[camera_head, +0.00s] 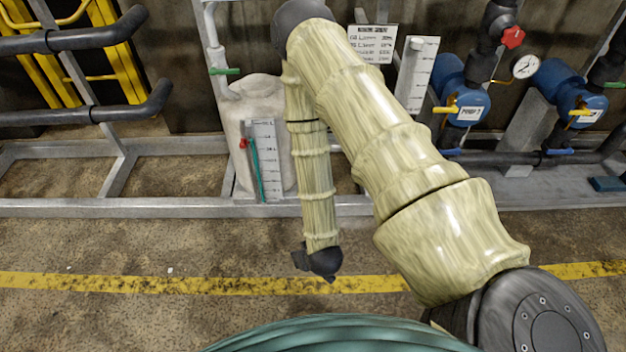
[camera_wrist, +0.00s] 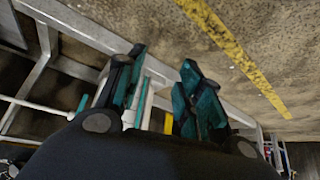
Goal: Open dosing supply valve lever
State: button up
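A green lever (camera_head: 224,71) sticks out sideways from a white vertical pipe (camera_head: 214,45) above the white tank, at the upper left in the head view. It appears to be the dosing supply valve lever, though no label on it can be read. A small green piece (camera_wrist: 82,103), likely this lever, shows by a white pipe left of the fingers in the wrist view. My gripper (camera_head: 320,265) hangs low in front of the tank, apart from the lever. In the wrist view my gripper (camera_wrist: 164,62) has its teal-padded fingers spread, with nothing held between them.
The white tank (camera_head: 255,95) with a level scale (camera_head: 263,160) stands behind a grey metal frame rail (camera_head: 150,207). Blue pumps (camera_head: 463,92) with yellow levers stand at the right. Dark pipes (camera_head: 75,40) run at the left. The floor around the yellow line (camera_head: 130,283) is clear.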

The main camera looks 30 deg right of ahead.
jog(key=w+d+f+m+t+h+b, duration=0.1)
jog(key=w+d+f+t+h+b, duration=0.2)
jog(key=w+b, duration=0.4)
jog(key=w+d+f+m+t+b, duration=0.1)
jog(key=w+d+f+t+b, duration=0.15)
jog(key=w+d+b, duration=0.4)
jog(key=w+d+m+t+h+b, duration=0.2)
jog(key=w+d+h+b, duration=0.4)
jog(key=w+d+b, duration=0.6)
jog(key=w+d+t, duration=0.1)
jog(key=w+d, duration=0.2)
jog(key=w, duration=0.4)
jog(key=shift+r+m+b, duration=0.3)
jog(key=shift+r, duration=0.05)
jog(key=shift+t, duration=0.25)
jog(key=shift+c, duration=0.4)
grip_shut()
